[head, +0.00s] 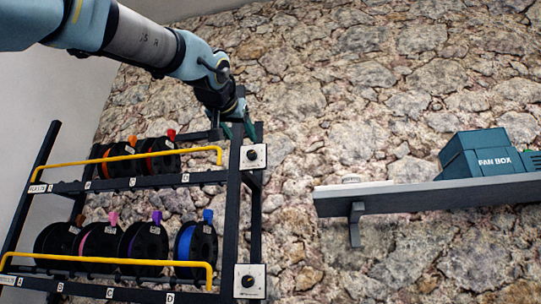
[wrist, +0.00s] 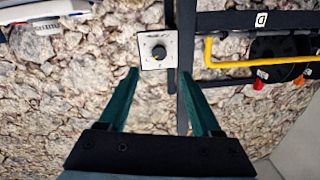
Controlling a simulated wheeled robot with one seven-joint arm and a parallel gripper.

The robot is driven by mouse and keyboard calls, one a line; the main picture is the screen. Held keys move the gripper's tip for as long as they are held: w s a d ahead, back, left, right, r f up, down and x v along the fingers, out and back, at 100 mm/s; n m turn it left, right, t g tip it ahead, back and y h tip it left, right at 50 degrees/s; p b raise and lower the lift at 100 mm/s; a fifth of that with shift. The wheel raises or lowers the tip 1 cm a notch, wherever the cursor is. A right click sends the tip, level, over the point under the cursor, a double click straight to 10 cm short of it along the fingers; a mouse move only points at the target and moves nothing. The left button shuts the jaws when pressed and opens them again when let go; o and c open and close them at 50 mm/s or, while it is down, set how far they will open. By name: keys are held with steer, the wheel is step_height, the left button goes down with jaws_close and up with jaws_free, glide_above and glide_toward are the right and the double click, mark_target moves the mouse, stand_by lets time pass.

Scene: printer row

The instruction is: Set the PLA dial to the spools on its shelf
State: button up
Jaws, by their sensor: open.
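The upper dial (head: 253,156) is a white square plate with a dark knob on the rack's right post. It also shows in the wrist view (wrist: 158,52), ahead of my fingers. A similar lower dial (head: 249,281) sits at the lower shelf's right end. The upper shelf holds black-sided spools (head: 162,158) with orange and red tops, towards its middle and right. The lower shelf holds several spools (head: 146,247) with brown, pink, purple and blue tops. The shelf name plates are too small to read surely. My gripper (wrist: 158,75) is open and empty, apart from the upper dial.
The black rack has yellow rails (head: 128,160) across its shelf fronts and letter tags below. Stone wall lies behind, with a bare gap between rack and wall shelf.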

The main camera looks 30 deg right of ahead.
mark_target(251, 153)
steer(key=p+x, duration=0.2)
steer(key=x, duration=0.2)
steer(key=p+x, duration=0.2)
steer(key=x, duration=0.3)
steer(key=shift+w+d+r, duration=0.15)
steer(key=shift+d+r, duration=0.1)
steer(key=shift+w+d+f+p, duration=0.1)
steer(key=shift+w+d+p, duration=0.25)
steer(key=shift+w+p, duration=0.1)
steer(key=shift+c, duration=0.3)
jaws_close()
